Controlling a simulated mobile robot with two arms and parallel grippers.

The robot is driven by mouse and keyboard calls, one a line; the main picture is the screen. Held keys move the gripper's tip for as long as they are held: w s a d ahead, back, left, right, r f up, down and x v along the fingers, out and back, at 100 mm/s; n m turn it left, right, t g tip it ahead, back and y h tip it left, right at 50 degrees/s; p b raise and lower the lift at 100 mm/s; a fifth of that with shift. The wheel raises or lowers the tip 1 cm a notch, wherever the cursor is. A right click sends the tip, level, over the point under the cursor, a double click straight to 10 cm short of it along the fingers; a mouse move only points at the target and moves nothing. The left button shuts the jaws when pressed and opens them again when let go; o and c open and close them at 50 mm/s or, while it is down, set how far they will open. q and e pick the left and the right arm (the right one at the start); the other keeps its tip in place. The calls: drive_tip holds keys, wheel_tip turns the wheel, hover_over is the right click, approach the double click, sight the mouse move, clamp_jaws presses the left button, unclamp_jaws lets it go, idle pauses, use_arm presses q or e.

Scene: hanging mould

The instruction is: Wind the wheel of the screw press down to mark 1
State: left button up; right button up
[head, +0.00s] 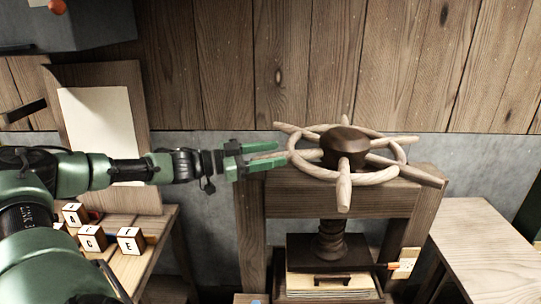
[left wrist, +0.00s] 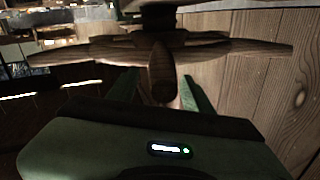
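The wooden wheel (head: 344,188) of the screw press lies level on top, with a dark hub (head: 344,147) and several spoke handles. Below it are the press beam (head: 385,197), the screw (head: 331,240) and a dark platen (head: 305,248) over a pale stack. An orange pointer (head: 386,265) reaches to a small mark plate (head: 407,263); its marks are too small to read. My left gripper (head: 284,154) is at the wheel's left side, fingers on either side of one handle (left wrist: 161,75). Gaps show beside the handle, so it looks open. My right gripper is out of view.
Letter blocks (head: 130,240) stand on a wooden bench (head: 150,262) at the left, near a board with blank paper (head: 95,120). A grey box (head: 90,25) hangs at upper left. A bare table (head: 480,240) is at the right. A plank wall is behind.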

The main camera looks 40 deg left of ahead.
use_arm(q)
drive_tip(key=shift+s+a+f+b, duration=0.15)
drive_tip(key=shift+a+f+b, duration=0.05)
drive_tip(key=shift+f+b, duration=0.15)
drive_tip(key=b+v, duration=0.3)
drive_tip(key=v, duration=0.4)
drive_tip(key=shift+s+r, duration=0.15)
drive_tip(key=shift+r, duration=0.2)
